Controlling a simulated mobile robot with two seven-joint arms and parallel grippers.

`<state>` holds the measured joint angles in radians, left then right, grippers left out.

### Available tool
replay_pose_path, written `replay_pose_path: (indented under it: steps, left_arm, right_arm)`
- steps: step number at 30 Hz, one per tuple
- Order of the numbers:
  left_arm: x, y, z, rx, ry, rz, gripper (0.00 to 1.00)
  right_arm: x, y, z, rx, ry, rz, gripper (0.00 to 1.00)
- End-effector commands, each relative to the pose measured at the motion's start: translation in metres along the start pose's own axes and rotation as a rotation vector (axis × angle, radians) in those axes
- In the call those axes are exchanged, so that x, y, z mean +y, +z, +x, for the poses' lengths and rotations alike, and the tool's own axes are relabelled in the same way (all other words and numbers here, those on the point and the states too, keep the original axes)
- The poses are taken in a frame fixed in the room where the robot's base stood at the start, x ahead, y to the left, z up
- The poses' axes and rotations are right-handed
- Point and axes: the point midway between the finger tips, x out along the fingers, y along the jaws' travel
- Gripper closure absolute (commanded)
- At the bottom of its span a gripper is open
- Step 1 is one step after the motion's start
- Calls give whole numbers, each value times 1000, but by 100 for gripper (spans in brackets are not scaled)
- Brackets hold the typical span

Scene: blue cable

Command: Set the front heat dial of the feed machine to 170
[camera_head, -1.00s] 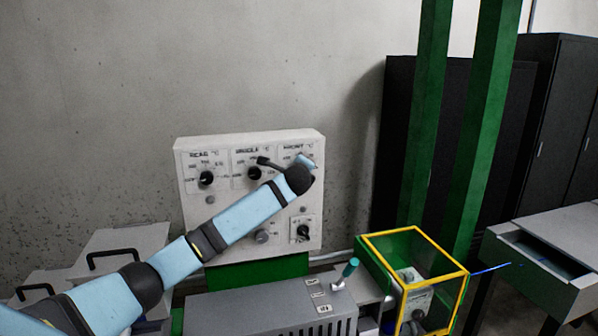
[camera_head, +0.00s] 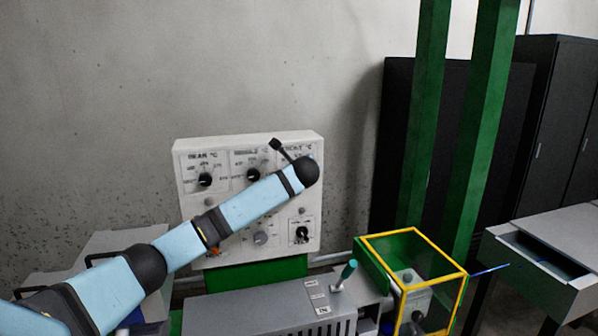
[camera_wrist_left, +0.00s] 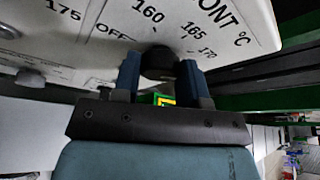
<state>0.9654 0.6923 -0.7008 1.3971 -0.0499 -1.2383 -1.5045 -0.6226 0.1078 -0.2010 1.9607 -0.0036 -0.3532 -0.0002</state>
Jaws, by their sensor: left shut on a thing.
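The white control panel (camera_head: 192,228) of the machine stands against the wall in the head view. Its front dial is at the top right, hidden there behind my left wrist. In the left wrist view the dark round front dial (camera_wrist_left: 158,62) sits between the two fingers of my left gripper (camera_wrist_left: 160,80), which is shut on it. The dial's pointer is hidden or too dark to read. My right gripper is not in view.
Two more black dials, the rear one (camera_head: 205,180) and the middle one (camera_head: 253,174), sit left of the front dial. A lower black switch (camera_head: 302,234) is below. A grey box (camera_head: 250,312) and a yellow-edged cage (camera_head: 412,292) stand in front.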

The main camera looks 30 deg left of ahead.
Motion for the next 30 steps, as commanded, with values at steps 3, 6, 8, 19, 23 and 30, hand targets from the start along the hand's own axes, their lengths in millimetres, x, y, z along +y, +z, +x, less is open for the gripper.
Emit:
replay_pose_path:
  steps: [3, 6, 8, 19, 23, 30]
  left_arm:
    - [0, 0, 0, 1, 0, 1, 84]
    - [0, -1, 0, 1, 0, 0, 84]
    - [0, -1, 0, 1, 0, 0, 84]
    - [0, 0, 0, 0, 0, -1, 35]
    - [0, -1, -6, 0, -1, -1, 35]
    - [1, -3, -50, -1, -5, 0, 35]
  right_arm:
    - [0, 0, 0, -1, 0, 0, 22]
    - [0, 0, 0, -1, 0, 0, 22]
    - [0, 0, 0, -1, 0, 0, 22]
    - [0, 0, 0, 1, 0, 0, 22]
    - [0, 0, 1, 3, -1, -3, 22]
    - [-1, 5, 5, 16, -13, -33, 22]
